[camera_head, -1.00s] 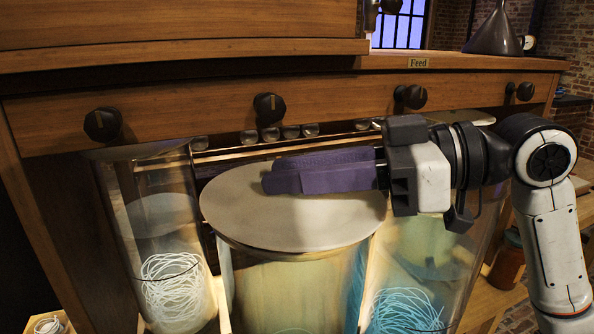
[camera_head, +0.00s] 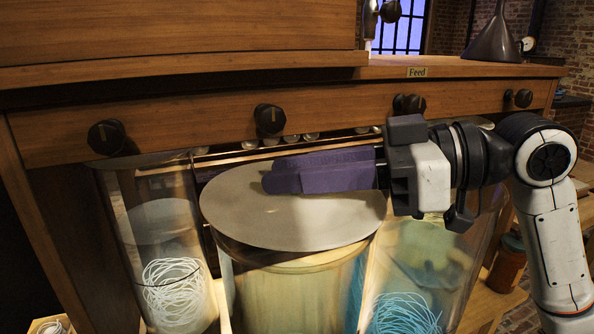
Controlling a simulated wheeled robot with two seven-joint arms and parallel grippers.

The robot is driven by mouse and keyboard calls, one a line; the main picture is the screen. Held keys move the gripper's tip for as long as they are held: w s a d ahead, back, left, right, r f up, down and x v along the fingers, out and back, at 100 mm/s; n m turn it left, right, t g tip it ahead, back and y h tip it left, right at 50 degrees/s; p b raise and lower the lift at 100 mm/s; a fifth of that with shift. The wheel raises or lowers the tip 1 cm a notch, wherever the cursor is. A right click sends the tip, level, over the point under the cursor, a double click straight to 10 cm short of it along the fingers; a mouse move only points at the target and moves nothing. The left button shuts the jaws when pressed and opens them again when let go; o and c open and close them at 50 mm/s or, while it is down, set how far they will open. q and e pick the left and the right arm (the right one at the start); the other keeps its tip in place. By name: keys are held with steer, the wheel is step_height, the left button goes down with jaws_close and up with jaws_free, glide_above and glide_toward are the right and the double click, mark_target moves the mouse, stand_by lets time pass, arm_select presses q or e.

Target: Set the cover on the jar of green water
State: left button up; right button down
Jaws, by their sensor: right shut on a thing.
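My right gripper (camera_head: 300,174) reaches in from the right, its dark purple fingers shut on a pale grey round cover (camera_head: 285,218). The fingers overlap the cover's top and hide how they grip it. The cover is roughly level and hangs a little above the middle glass jar (camera_head: 290,285), with a gap showing above the jar's rim. That jar looks pale yellow-green inside. I cannot tell for sure which jar holds green water. My left gripper is not in view.
A glass jar with a white coil (camera_head: 175,288) stands at left, and one with a blue coil (camera_head: 402,313) at right. Just behind and above runs a wooden cabinet front (camera_head: 200,110) with dark knobs (camera_head: 270,119). A dark funnel (camera_head: 492,38) stands at the upper right.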

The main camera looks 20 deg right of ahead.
mark_target(384, 202)
steer(key=shift+f+b, duration=0.55)
steer(key=shift+f, duration=0.2)
stand_by(0.6)
steer(key=c, duration=1.8)
jaws_free()
steer(key=shift+b+v, duration=1.65)
steer(key=shift+v, duration=3.3)
steer(key=shift+s+d, duration=0.3)
steer(key=shift+d, duration=0.2)
